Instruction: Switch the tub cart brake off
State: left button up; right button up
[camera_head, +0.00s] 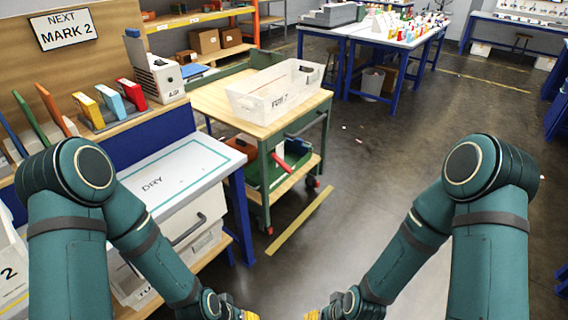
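The tub cart (208,100) has a wooden top and a green frame on small red-hubbed casters. It stands beyond the end of the bench, left of the picture's middle. A white tub (277,92) sits on its top. A red bar-shaped part (279,161) shows at the cart's lower level; I cannot tell whether it is the brake. My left gripper (248,315) and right gripper (313,315) are at the bottom edge, mostly cut off, with only yellowish parts showing. Both are nearer than the cart and apart from it.
A bench with a surface marked DRY (150,184) and a drawer (189,222) stands at the left, close to my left arm. A yellow floor stripe (300,220) runs before the cart. A blue-legged table (366,33) stands farther back.

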aim_at(285, 166)
jog(key=i+l, duration=1.85)
jog(key=i, duration=0.15)
jog(key=j+u, duration=0.05)
jog(key=j, duration=0.05)
